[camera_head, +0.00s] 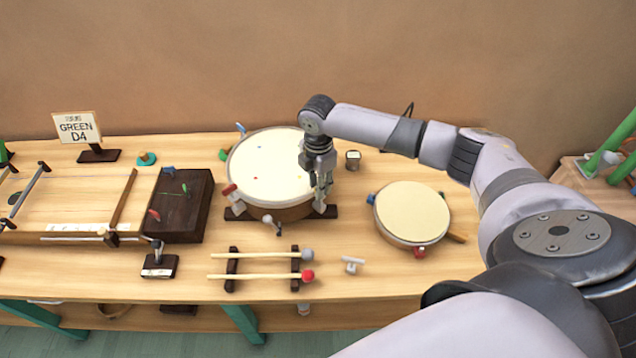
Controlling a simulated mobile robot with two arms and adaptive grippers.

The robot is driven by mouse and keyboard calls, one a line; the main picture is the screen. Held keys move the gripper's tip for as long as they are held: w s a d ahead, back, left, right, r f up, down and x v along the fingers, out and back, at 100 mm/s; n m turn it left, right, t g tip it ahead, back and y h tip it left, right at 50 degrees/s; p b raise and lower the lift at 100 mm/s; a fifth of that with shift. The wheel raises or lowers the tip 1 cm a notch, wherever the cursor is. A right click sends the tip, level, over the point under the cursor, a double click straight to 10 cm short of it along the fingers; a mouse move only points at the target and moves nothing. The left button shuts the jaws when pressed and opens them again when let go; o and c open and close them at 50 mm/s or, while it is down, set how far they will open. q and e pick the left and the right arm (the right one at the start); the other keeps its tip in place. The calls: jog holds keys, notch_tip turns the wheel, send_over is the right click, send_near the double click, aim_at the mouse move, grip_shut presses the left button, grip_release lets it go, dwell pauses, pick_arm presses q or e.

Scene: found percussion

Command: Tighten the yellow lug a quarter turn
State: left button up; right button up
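The large drum (262,168) with a cream head stands on a dark stand at the middle of the table. Lugs sit around its rim: a blue one (241,129) at the back, a green one (223,154) at the left, a red one (230,190) at the front left and a pale grey one (272,225) at the front. I cannot make out a yellow lug; my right gripper covers part of the right rim. My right gripper (321,200) points down at that rim. Its fingers are too small to tell open from shut. My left gripper is out of view.
A small grey T-shaped piece (352,264) lies right of two mallets (260,276) on a rack. A smaller drum (411,212) lies at the right, a small cup (353,160) behind. A dark block (179,205) and a stringed frame (70,205) fill the left.

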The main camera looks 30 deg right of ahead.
notch_tip(320, 180, up, 12)
dwell(0.4)
jog(key=shift+f, duration=0.1)
dwell(0.4)
